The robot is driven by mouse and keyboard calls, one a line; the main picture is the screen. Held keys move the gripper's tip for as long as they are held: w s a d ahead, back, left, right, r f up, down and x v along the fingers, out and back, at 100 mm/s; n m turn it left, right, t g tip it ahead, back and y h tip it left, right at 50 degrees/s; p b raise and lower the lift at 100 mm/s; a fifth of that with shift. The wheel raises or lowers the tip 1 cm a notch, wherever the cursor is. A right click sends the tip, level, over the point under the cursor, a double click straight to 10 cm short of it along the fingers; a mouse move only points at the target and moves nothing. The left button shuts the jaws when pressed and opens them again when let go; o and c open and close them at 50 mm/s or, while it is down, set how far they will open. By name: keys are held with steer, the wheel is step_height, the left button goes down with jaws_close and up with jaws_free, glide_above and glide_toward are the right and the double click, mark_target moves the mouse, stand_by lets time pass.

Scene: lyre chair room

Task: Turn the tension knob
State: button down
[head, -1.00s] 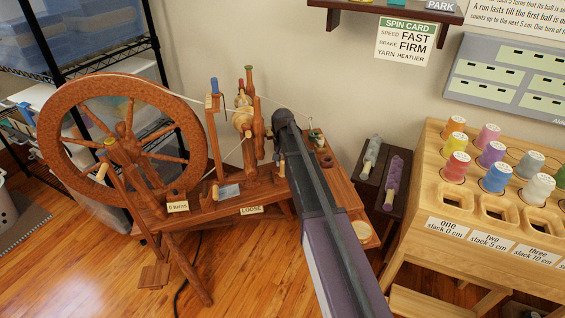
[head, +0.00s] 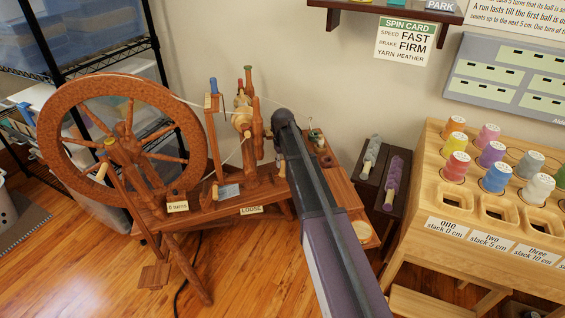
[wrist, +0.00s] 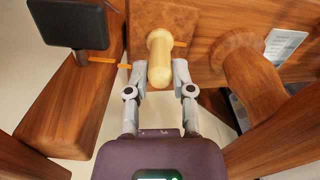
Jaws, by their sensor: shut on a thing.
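The tension knob (wrist: 160,58) is a pale, rounded wooden peg standing out from a brown wooden part of the spinning wheel. In the wrist view it sits between the two grey fingers of my gripper (wrist: 160,70), which are shut on it. An orange strip (wrist: 104,60) shows to the left of the knob and a short orange line to its right. In the head view the spinning wheel (head: 118,89) stands left of my arm, with a LOOSE label (head: 251,210) and a "0 turns" label (head: 178,206). My arm hides the gripper's fingers there.
A dark block (wrist: 72,24) and wooden posts stand close around my gripper. In the head view, a spin card (head: 404,40) reads FAST, FIRM, HEATHER. A wooden rack (head: 435,165) with several yarn cones stands at right, beside a dark stand holding grey and purple yarn (head: 391,178).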

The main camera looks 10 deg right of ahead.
mark_target(282, 161)
steer(key=shift+c, duration=2.4)
jaws_free()
steer(key=shift+m, duration=0.5)
steer(key=m, duration=0.7)
steer(key=shift+r+m, duration=0.1)
steer(key=shift+m, duration=0.4)
step_height(282, 161, up, 14)
steer(key=p, duration=1.4)
steer(key=s+r+n+p, duration=0.3)
steer(key=s+r+p, duration=0.9)
steer(key=s, duration=0.3)
steer(key=shift+s+n, duration=0.25)
steer(key=shift+n, duration=0.05)
